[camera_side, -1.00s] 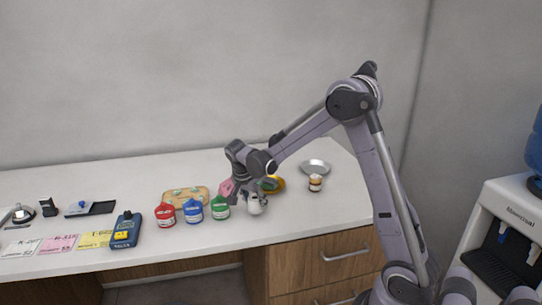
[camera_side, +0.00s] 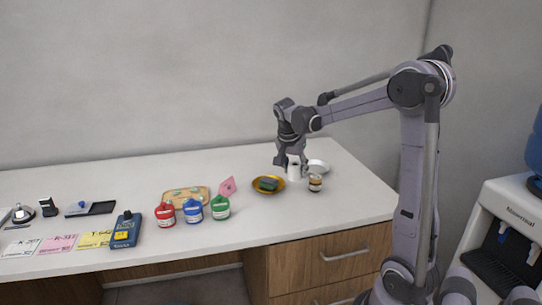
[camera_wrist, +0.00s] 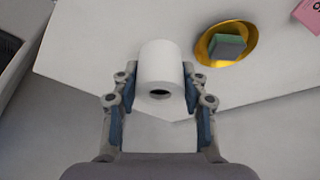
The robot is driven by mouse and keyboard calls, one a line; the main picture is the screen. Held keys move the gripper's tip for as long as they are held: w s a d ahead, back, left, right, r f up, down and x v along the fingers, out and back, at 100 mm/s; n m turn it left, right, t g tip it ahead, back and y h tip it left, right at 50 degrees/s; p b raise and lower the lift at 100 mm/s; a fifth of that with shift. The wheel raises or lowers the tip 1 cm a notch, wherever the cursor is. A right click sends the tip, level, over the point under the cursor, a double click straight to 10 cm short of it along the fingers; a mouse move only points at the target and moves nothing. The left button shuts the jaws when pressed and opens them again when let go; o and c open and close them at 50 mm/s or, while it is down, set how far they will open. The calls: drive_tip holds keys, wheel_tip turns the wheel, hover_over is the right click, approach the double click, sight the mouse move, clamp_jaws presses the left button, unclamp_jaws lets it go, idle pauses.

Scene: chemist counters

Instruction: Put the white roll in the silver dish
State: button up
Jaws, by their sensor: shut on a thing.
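The white roll (camera_wrist: 161,64) is held between the two fingers of my gripper (camera_wrist: 160,105) in the wrist view. In the side view my gripper (camera_side: 292,165) points down with the roll (camera_side: 293,174) between its fingers. I cannot tell whether the roll is clear of the counter. The dish is not seen in the wrist view.
A gold dish (camera_side: 258,191) with a green-topped block stands left of my gripper. Red (camera_side: 165,214), blue (camera_side: 193,211) and green (camera_side: 220,208) containers stand farther left. The counter (camera_side: 300,216) in front is clear.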

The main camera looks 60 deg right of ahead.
drive_tip(key=s+d, duration=0.4)
drive_tip(key=d, duration=1)
drive_tip(key=s+d, duration=0.3)
drive_tip(key=d, duration=1.1)
hover_over(317, 168)
drive_tip(key=a, duration=0.2)
drive_tip(key=shift+m, duration=0.3)
drive_tip(key=f, duration=0.6)
drive_tip(key=shift+d+f, duration=0.2)
drive_tip(key=shift+w+f, duration=0.1)
drive_tip(key=shift+f, duration=2)
drive_tip(key=shift+f, duration=0.15)
drive_tip(key=o, duration=1.1)
drive_tip(key=shift+o, duration=0.2)
